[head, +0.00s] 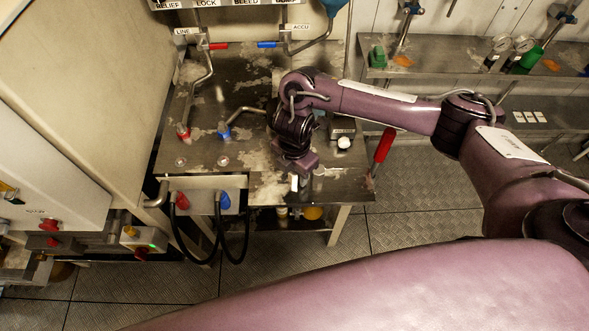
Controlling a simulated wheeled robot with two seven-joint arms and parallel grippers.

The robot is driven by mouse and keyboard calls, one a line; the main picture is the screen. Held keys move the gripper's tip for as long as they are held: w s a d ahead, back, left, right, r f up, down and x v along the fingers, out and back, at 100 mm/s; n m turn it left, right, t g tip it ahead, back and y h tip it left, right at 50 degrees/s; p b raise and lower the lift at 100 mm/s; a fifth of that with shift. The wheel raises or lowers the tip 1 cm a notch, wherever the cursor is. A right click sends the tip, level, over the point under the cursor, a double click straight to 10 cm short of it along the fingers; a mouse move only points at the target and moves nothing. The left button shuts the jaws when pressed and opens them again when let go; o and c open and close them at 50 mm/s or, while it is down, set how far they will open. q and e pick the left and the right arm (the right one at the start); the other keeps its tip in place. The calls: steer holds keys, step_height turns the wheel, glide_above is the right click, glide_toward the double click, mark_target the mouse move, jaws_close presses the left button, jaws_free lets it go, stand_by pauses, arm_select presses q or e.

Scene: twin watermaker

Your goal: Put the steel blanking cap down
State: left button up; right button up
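My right arm reaches in from the right, and its gripper (298,182) points down just above the front right part of the worn steel bench (262,188). A small pale, bright patch shows at the fingertips; I cannot tell whether it is a finger or the steel blanking cap. The wrist hides the space between the fingers, so I cannot tell whether they are open or shut. I cannot make out the cap for certain. Two small round steel fittings (181,162) (223,161) sit on the bench's front left. My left gripper is not in view.
Red (184,132) and blue (224,130) fittings with bent pipes stand on the bench. Black hoses (246,232) hang from its front panel. A red handle (383,146) sticks up at its right edge. A shelf with gauges (501,43) is behind right.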

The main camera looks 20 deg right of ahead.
steer(key=shift+o, duration=0.2)
steer(key=shift+r, duration=0.5)
step_height(320, 180, up, 11)
steer(key=p, duration=0.3)
steer(key=shift+r, duration=0.2)
steer(key=shift+s, duration=0.1)
